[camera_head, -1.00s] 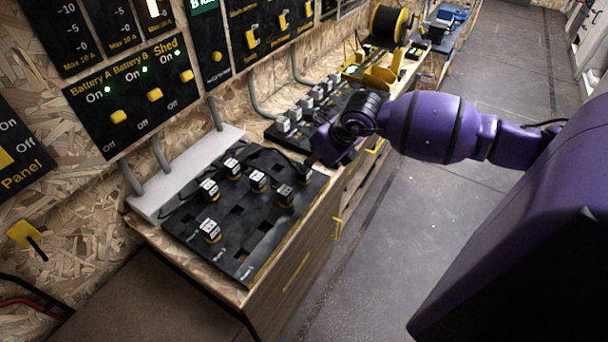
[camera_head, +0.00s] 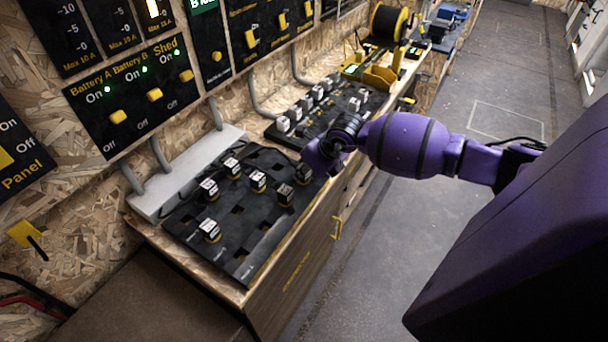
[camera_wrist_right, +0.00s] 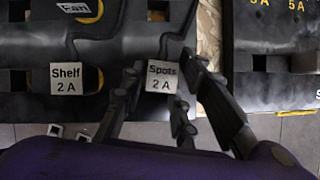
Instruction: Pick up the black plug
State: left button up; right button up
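Several black plugs with white labelled tops stand in a black socket board (camera_head: 240,232). In the right wrist view, a black plug labelled "Spots 2 A" (camera_wrist_right: 162,77) is between the fingers of my right gripper (camera_wrist_right: 165,74). The fingers are spread on either side of it, and I cannot tell whether they touch it. Another plug, labelled "Shelf 2 A" (camera_wrist_right: 67,78), is to its left. In the head view my right gripper (camera_head: 312,165) is at the board's right corner, by a plug (camera_head: 304,173) it partly hides. My left gripper is not in view.
Other labelled plugs (camera_head: 208,188) stand close by, with dark cables behind. A second board (camera_head: 325,105) with plugs lies further back. A switch panel (camera_head: 130,92) hangs on the chipboard wall. The floor (camera_head: 400,250) to the right is clear.

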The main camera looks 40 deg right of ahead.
grip_shut()
